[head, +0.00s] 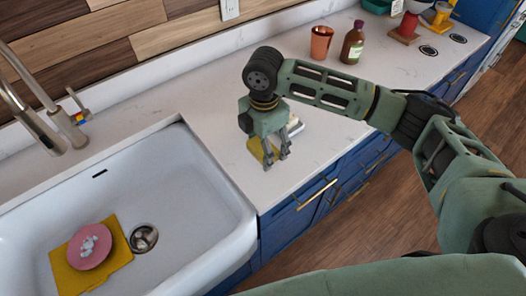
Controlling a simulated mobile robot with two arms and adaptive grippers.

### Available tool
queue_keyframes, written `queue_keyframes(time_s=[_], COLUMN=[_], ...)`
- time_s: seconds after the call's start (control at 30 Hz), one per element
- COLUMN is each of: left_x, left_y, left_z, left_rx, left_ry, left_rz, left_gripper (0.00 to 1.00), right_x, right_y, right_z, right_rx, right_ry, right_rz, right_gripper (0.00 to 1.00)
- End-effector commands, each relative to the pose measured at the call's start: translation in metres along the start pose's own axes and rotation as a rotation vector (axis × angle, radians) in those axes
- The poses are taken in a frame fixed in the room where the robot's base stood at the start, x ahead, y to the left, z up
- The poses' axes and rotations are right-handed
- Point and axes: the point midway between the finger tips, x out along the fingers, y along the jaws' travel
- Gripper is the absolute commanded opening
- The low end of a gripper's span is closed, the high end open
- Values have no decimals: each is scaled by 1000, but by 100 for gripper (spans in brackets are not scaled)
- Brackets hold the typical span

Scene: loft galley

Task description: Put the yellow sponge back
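A yellow sponge (256,149) is on or just above the white counter, right of the sink. My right gripper (277,160) points down at the sponge, its fingers a little apart. Yellow shows beside and behind the fingers, and I cannot tell whether they grip it. The gripper hides part of the sponge. A small pale object (296,126) lies on the counter just behind the gripper, mostly hidden. My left gripper is not in view.
The white sink (190,180) holds a yellow cloth (68,271) under a round pink item (88,256) with white suds. A faucet (68,128) stands behind it. A copper cup (321,43) and brown bottle (353,43) stand at the back. Counter left of my gripper is clear.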

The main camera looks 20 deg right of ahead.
Motion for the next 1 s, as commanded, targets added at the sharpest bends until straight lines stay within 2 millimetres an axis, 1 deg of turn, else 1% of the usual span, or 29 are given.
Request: queue_keyframes(time_s=[0.13, 0.3, 0.4, 0.8, 0.83, 1.0], left_x=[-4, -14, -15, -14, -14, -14], left_y=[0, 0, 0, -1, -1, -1], left_z=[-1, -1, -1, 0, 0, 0], left_rx=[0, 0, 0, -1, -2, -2], left_ry=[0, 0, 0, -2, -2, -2], left_rz=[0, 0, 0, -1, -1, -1], left_gripper=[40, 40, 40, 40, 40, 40], right_x=[8, 32, 41, 46, 46, 46], right_y=[4, 3, 3, 3, 4, 3], right_z=[0, 0, 0, 0, 0, 0], right_rx=[0, 0, 0, 0, 0, 0], right_ry=[-1, 0, -1, 0, -1, -1], right_rz=[-2, -3, -1, 1, 2, 1], right_gripper=[47, 47, 47, 47, 71, 85])
